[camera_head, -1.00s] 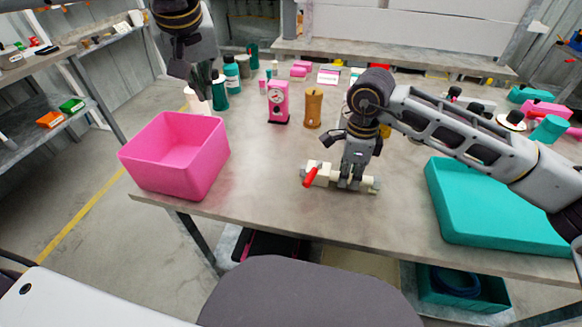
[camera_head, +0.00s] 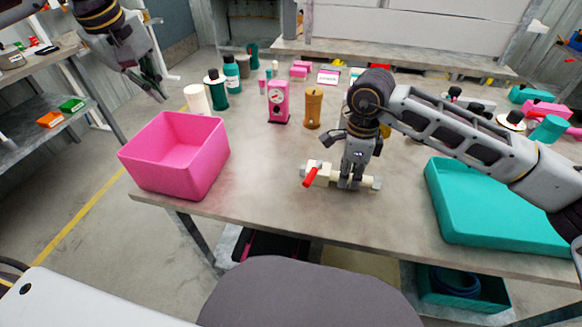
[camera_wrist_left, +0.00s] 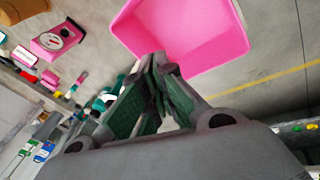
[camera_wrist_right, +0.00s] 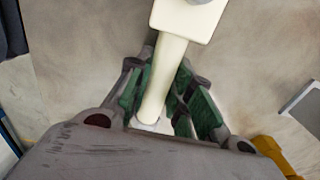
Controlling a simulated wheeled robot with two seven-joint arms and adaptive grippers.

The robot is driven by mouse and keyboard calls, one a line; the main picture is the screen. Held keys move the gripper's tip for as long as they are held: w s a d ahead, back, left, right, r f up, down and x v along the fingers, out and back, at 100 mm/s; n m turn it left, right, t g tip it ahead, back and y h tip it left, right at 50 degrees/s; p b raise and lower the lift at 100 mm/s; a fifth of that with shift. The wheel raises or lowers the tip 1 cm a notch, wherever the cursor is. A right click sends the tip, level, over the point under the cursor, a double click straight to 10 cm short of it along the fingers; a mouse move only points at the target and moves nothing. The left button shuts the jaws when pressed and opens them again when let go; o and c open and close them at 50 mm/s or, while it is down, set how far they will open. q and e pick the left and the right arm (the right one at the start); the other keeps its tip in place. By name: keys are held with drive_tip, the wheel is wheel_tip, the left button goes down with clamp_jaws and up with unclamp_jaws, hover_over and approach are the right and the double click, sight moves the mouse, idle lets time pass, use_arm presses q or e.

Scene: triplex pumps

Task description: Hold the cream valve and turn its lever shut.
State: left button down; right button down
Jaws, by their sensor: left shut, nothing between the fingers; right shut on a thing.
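The cream valve (camera_head: 324,178) lies on the table near its front edge, in the middle of the head view. Its red lever (camera_head: 310,177) is at the left end and slants down toward the front. My right gripper (camera_head: 350,184) is shut on the valve's cream pipe from above. The right wrist view shows the pipe (camera_wrist_right: 168,75) between the green finger pads; the lever is out of that view. My left gripper (camera_head: 160,97) is shut and empty, raised at the upper left, well away from the valve. Its fingers (camera_wrist_left: 158,65) show in the left wrist view.
A pink bin (camera_head: 165,188) stands at the table's left. A teal tray (camera_head: 490,232) lies at the right. The table between bin and valve is clear.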

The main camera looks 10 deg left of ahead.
sight(313, 174)
use_arm(q)
drive_tip(key=shift+w+d+f+n+g+h, duration=0.8)
drive_tip(key=shift+d+f+n+h, duration=0.85)
drive_tip(key=shift+f+h, duration=1.35)
drive_tip(key=d+f+m+g, duration=0.1)
drive_tip(key=d+f+g, duration=0.2)
drive_tip(key=d, duration=1.4)
drive_tip(key=shift+w+f, duration=0.15)
drive_tip(key=shift+w, duration=0.3)
drive_tip(key=shift+f, duration=0.15)
drive_tip(key=x, duration=0.9)
drive_tip(key=shift+s+f, duration=0.15)
drive_tip(key=shift+f, duration=0.05)
drive_tip(key=d, duration=0.2)
drive_tip(key=shift+s+d+r, duration=0.1)
drive_tip(key=shift+s+d, duration=0.2)
drive_tip(key=shift+s+d+r, duration=0.15)
drive_tip(key=shift+d, duration=0.5)
